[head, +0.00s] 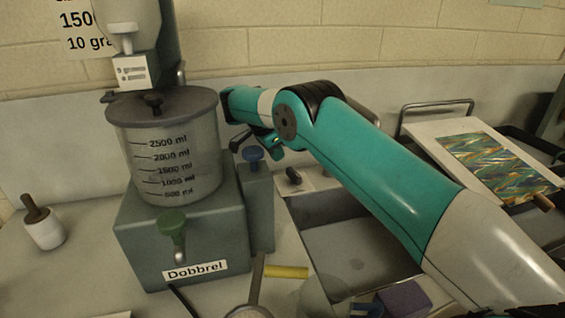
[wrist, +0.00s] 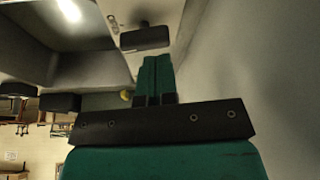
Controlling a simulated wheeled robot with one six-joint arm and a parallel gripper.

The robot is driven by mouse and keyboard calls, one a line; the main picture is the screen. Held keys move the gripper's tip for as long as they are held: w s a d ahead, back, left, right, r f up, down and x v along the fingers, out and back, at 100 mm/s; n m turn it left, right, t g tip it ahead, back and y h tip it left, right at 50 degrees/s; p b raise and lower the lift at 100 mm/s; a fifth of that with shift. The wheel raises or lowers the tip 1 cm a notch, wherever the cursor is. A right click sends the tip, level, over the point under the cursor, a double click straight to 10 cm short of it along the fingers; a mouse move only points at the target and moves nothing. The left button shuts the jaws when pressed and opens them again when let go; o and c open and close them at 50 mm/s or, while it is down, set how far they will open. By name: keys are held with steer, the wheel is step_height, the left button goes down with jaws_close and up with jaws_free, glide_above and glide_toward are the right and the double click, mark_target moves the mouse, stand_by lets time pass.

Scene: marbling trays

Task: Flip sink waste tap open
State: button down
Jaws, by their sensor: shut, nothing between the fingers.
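The sink (head: 355,255) is a grey basin right of the middle in the head view. A small black lever (head: 293,177) on a pale plate at the sink's back left corner looks like the waste tap. In the wrist view the black lever (wrist: 145,38) lies crosswise on its pale plate, just beyond my fingertips. My gripper (wrist: 154,60) is shut and empty, its two teal fingers together and pointing at the lever. I cannot tell whether they touch it. In the head view my arm hides most of the gripper.
A yellow stick (head: 286,271) lies in front. A marbled sheet (head: 495,165) is at right.

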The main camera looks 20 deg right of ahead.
steer(key=p+v, duration=1.2)
steer(key=shift+r, duration=0.1)
